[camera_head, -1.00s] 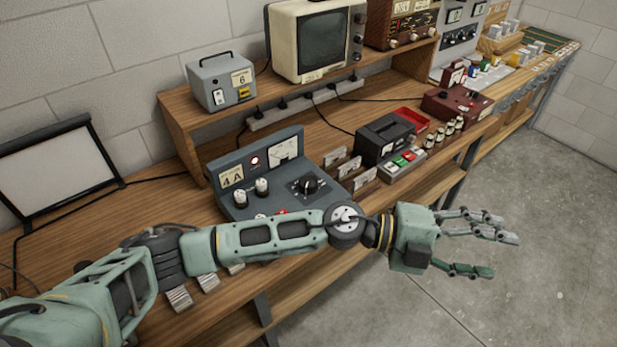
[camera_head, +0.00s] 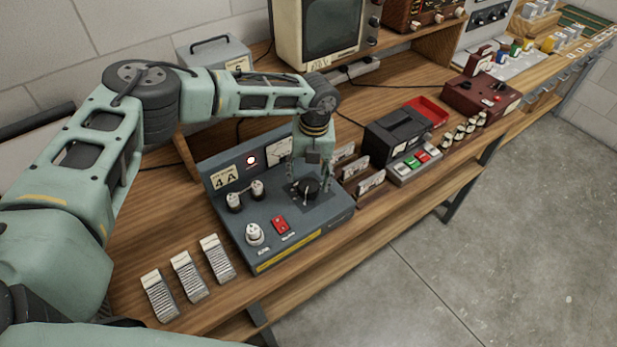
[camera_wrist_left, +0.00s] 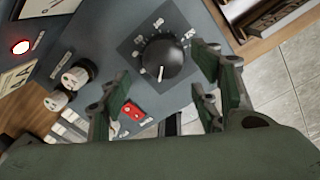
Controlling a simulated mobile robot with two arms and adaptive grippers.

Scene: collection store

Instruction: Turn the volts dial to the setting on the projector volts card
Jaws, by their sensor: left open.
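The black dial (camera_head: 306,187) sits on a dark square plate at the right of the grey-blue control panel (camera_head: 300,232). In the left wrist view the dial (camera_wrist_left: 163,58) has a white pointer line toward the lower side and small markings around it, too small to read. My left gripper (camera_head: 311,172) is open, pointing down just above the dial. In the left wrist view its fingers (camera_wrist_left: 158,88) are spread apart, and the dial lies beyond their tips, not gripped. Several small cards (camera_head: 356,168) stand right of the panel; their writing is unreadable, so I cannot tell which is the projector volts card.
The panel carries a "4 A" label (camera_head: 224,178), a lit red lamp (camera_head: 251,160), white-topped knobs (camera_head: 254,234) and a red switch (camera_head: 280,224). A black box (camera_head: 396,133) stands right of the cards. Ribbed grey pieces (camera_head: 188,277) lie at front left.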

